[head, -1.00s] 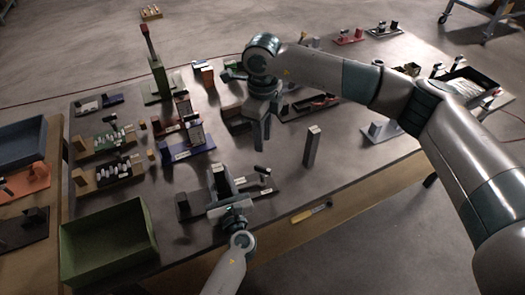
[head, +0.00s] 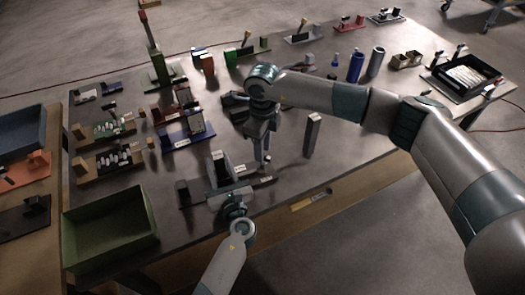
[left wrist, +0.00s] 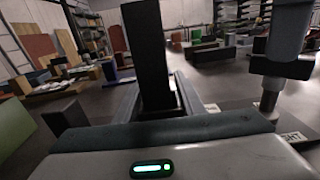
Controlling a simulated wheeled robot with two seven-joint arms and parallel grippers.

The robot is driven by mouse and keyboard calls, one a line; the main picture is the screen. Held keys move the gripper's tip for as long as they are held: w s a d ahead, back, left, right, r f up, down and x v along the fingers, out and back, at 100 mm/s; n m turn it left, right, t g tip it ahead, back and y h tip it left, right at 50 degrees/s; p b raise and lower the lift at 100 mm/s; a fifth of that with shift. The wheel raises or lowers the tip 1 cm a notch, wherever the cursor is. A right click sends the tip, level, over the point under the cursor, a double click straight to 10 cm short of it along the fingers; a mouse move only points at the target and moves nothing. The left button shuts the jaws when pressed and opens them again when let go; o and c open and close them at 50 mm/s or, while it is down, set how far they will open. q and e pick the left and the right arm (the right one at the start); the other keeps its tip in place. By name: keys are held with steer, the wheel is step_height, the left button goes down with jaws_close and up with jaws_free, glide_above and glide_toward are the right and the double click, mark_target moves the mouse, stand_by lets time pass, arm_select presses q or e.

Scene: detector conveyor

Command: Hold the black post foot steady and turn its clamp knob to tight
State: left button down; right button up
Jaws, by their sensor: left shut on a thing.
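The black post foot (head: 221,173) stands upright near the table's front edge. My left gripper (head: 229,197) is shut on its upright post. In the left wrist view the dark post (left wrist: 147,55) rises between the fingers of my left gripper (left wrist: 155,98). My right gripper (head: 262,143) points down over the clamp knob side, right of the post. The knob itself is largely hidden; a small pin-like part (left wrist: 268,102) shows under my right gripper (left wrist: 283,68) in the left wrist view. A label ending in "GHT" (left wrist: 291,137) lies beside it. I cannot tell whether the right fingers are apart.
A grey upright block (head: 312,134) stands just right of my right gripper. A green bin (head: 108,233) is at the front left. Trays with small parts (head: 108,162) are left of the foot. A yellow-handled tool (head: 309,201) shows at the table's front edge.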

steer(key=shift+f, duration=0.9)
jaws_close()
steer(key=shift+m, duration=0.4)
steer(key=m, duration=0.8)
